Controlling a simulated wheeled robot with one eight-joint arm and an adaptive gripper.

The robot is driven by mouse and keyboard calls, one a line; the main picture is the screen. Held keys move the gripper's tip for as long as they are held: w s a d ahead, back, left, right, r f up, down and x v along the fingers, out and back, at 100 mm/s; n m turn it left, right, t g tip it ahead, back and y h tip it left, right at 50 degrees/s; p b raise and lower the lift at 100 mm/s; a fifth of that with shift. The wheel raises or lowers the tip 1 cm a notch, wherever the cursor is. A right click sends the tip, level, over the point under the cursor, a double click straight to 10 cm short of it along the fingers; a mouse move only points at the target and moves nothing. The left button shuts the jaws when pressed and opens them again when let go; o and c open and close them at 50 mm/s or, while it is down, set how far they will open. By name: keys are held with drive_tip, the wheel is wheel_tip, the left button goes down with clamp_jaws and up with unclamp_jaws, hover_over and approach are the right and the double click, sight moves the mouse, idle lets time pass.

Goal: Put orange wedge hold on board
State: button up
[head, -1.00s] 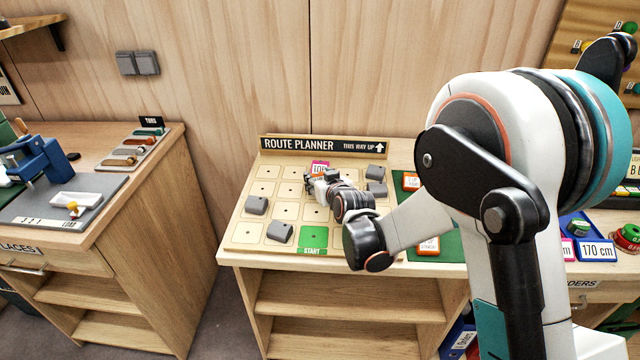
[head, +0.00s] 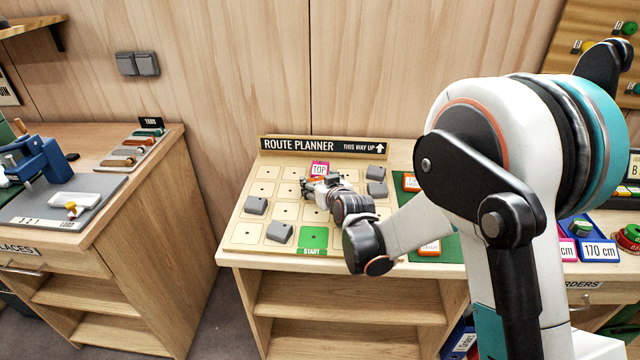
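The board (head: 240,236) is a pale wooden grid of square cells under a "ROUTE PLANNER" sign (head: 322,147). My gripper (head: 308,187) is low over the middle of the board, just below the pink "TOP" tile (head: 319,168). My wrist hides part of the board's right side. Whether the fingers are open or shut cannot be made out.
Grey blocks sit on the board at left (head: 256,205), bottom (head: 279,232) and upper right (head: 376,173). A green "START" tile (head: 313,236) is at the front. Orange-edged cards (head: 430,246) lie on a green mat at right, partly behind my arm.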

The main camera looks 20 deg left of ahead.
drive_tip(key=shift+r+p, duration=0.55)
drive_tip(key=shift+r, duration=0.05)
drive_tip(key=p+v, duration=0.3)
drive_tip(key=v, duration=0.9)
